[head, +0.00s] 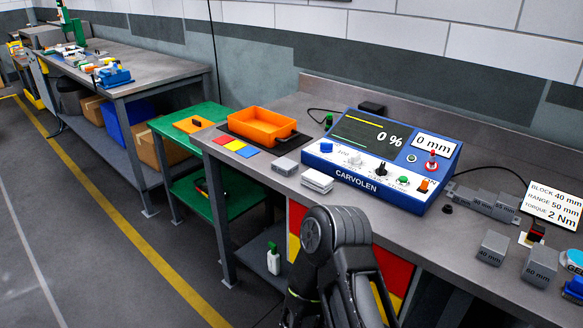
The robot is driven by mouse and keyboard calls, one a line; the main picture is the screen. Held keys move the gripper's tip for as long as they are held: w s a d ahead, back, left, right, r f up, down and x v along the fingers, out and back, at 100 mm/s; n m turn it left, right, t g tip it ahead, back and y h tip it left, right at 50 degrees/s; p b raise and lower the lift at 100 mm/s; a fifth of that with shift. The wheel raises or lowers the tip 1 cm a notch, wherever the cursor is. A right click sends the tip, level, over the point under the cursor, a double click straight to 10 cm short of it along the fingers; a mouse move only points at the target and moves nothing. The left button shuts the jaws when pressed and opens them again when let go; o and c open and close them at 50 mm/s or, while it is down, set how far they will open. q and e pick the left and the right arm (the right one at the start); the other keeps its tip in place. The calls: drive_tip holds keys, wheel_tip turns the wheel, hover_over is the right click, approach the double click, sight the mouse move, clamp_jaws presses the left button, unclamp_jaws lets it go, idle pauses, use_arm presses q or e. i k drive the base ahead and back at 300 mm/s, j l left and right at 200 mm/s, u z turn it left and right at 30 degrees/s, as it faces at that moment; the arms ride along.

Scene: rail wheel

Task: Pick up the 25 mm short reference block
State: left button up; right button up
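A small grey block (285,166) lies on the grey workbench, left of the blue CARVOLEN console; its face marking is too small to read. Two larger grey blocks stand at the bench's right: one reads about 40 mm (493,248), the other seems to read 60 mm (539,267). I cannot tell for sure which block is the 25 mm one. Black links of my own arm rise at the bottom centre, in front of the bench. Neither of my grippers can be made out in this view.
The blue console (382,160) shows 0 % and 0 mm. A white-topped block (317,180) lies before it. An orange tray (262,126) and coloured cards (235,146) are at the left. A grey fixture (486,202) and a sign (552,208) stand right. The bench front between is clear.

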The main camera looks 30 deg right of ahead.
sight(285, 166)
drive_tip(key=i+z, duration=0.1)
drive_tip(key=z, duration=2.1)
drive_tip(key=j+z, duration=0.95)
drive_tip(key=k+j+z, duration=0.1)
drive_tip(key=j+z, duration=0.35)
drive_tip(key=k+j+z, duration=0.2)
drive_tip(key=j+z, duration=0.15)
drive_tip(key=z, duration=0.15)
drive_tip(key=k+j+z, duration=0.2)
drive_tip(key=z, duration=0.25)
drive_tip(key=k+j+z, duration=0.15)
drive_tip(key=k+j, duration=0.6)
drive_tip(key=k+j+z, duration=0.15)
drive_tip(key=k+j, duration=0.45)
drive_tip(key=k, duration=0.25)
